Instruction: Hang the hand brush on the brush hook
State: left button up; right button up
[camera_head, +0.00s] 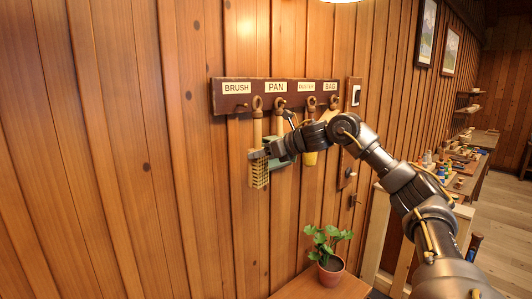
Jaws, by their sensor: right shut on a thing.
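The hand brush (258,176) hangs upright, pale bristles down, with its wooden handle and ring up against the board. My right gripper (259,154) is shut on it, around its lower part, and partly hides it. The ring overlaps the dark board, between the BRUSH and PAN labels. The brush hook (243,106) seems to be a small peg under the BRUSH label, left of the ring. The ring looks beside the hook in the picture; I cannot tell its depth from the board. My left gripper is not in view.
The label board (222,99) is fixed to the plank wall. A dustpan (279,118) hangs right of the brush, close to my gripper, and a yellowish duster (310,158) is beyond it. A potted plant (330,262) stands on a small table below. The wall left is clear.

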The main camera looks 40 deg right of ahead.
jog(key=shift+w+a, duration=0.1)
jog(key=shift+w, duration=0.85)
jog(key=shift+w+f+p, duration=0.15)
jog(key=shift+w+p, duration=0.8)
jog(key=shift+w, duration=1.4)
jog(key=shift+w+f, duration=0.5)
jog(key=shift+w, duration=0.15)
jog(key=shift+f, duration=0.1)
jog(key=o, duration=1.1)
jog(key=shift+o, duration=0.2)
jog(key=shift+s, duration=0.1)
